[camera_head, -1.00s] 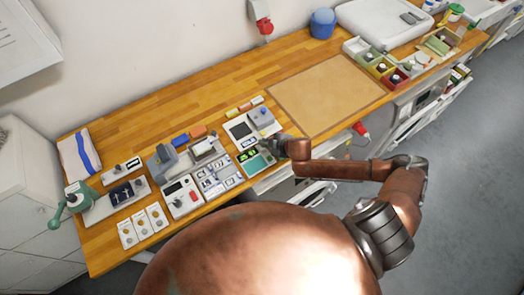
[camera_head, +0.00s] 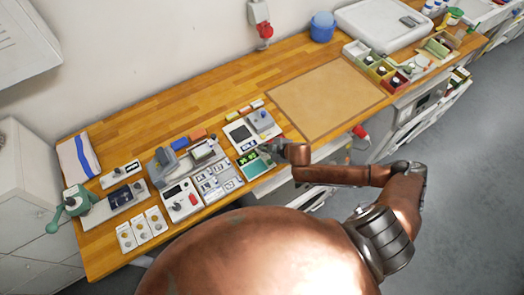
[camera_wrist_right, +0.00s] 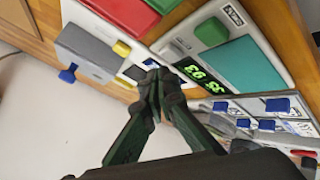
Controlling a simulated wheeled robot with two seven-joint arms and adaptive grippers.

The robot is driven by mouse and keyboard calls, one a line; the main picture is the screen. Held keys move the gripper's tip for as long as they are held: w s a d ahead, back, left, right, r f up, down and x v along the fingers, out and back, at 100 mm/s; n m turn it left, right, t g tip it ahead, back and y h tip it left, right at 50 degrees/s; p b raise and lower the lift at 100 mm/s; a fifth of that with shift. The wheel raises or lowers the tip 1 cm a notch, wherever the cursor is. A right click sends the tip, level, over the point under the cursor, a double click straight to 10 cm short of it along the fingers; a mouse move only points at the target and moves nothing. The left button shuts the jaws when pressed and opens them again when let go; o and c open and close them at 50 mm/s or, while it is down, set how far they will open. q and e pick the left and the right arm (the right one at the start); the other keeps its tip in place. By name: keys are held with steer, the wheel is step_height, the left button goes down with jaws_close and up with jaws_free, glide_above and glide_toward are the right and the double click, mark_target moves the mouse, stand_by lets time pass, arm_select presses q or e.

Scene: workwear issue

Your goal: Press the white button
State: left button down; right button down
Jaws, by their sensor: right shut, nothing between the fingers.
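My right gripper (camera_head: 272,148) is shut and empty over the bench, beside a scale with a lit green display (camera_head: 248,158) and a teal plate (camera_head: 255,169). In the right wrist view its closed fingertips (camera_wrist_right: 158,78) are in front of the scale's display (camera_wrist_right: 203,78). I cannot tell whether they touch it. Past the display, the scale carries a green button (camera_wrist_right: 211,32) and a small pale spot (camera_wrist_right: 180,46) that may be the white button. I cannot tell for sure. My left gripper is not in view.
A grey box with a blue knob (camera_wrist_right: 68,74) stands near the fingers, next to a panel with a yellow part (camera_wrist_right: 121,48). Several devices crowd the bench's left half. A tan mat (camera_head: 325,98) lies clear to the right.

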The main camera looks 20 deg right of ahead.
steer(key=shift+f, duration=0.15)
stand_by(0.5)
steer(key=shift+f, duration=0.25)
steer(key=shift+f, duration=0.55)
stand_by(0.6)
steer(key=shift+r, duration=0.1)
steer(key=shift+r+p, duration=0.9)
steer(key=shift+p, duration=0.1)
step_height(320, 180, up, 5)
steer(key=p, duration=0.5)
